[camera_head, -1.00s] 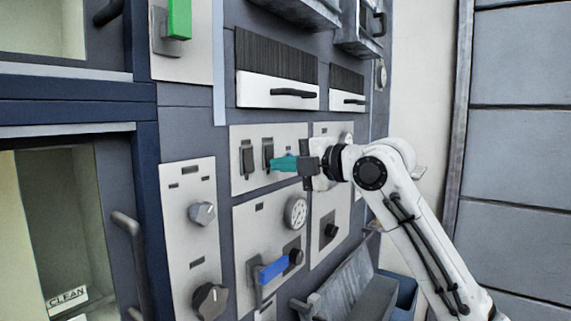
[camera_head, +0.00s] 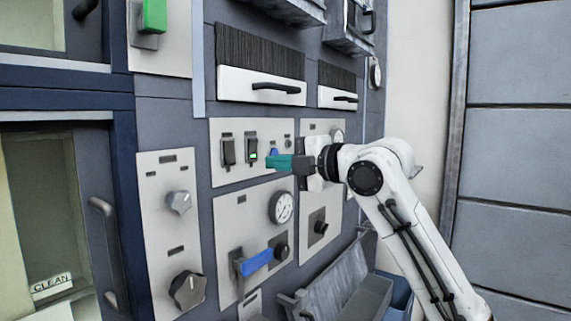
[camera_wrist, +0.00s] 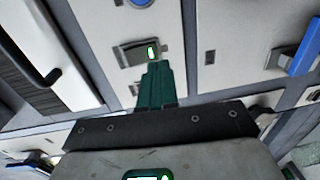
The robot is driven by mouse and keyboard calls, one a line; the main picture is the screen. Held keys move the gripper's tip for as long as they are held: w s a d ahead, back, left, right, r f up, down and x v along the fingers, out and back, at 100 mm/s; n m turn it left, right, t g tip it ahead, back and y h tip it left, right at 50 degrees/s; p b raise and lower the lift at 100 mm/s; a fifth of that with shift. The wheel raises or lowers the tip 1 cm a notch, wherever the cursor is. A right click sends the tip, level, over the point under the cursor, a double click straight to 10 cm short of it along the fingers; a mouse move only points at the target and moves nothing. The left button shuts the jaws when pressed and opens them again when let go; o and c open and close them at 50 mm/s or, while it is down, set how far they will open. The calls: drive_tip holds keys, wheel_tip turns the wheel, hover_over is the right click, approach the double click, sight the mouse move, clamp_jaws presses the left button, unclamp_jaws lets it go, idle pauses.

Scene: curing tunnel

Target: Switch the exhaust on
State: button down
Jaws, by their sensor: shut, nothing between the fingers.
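A pale panel (camera_head: 236,177) in the head view carries two dark rocker switches, a left one (camera_head: 228,151) and a right one (camera_head: 251,143). The right rocker shows a lit green mark; the left shows none. No readable label says which is the exhaust. My gripper (camera_head: 267,162) has teal fingers, shut and empty, just right of and below the right rocker, with a small gap in the picture. In the wrist view the lit rocker (camera_wrist: 137,54) is just beyond my fingertips (camera_wrist: 154,66); contact cannot be told.
A blue button (camera_head: 274,152) is close to my fingers. Below are a gauge (camera_head: 281,207), a blue lever handle (camera_head: 257,261) and a black knob (camera_head: 320,227). Two knobs (camera_head: 179,202) are on the left panel. An open grey bin (camera_head: 345,290) juts out low.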

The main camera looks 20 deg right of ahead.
drive_tip(key=f+b+v, duration=0.2)
drive_tip(key=v, duration=0.7)
drive_tip(key=shift+s+d+b, duration=0.35)
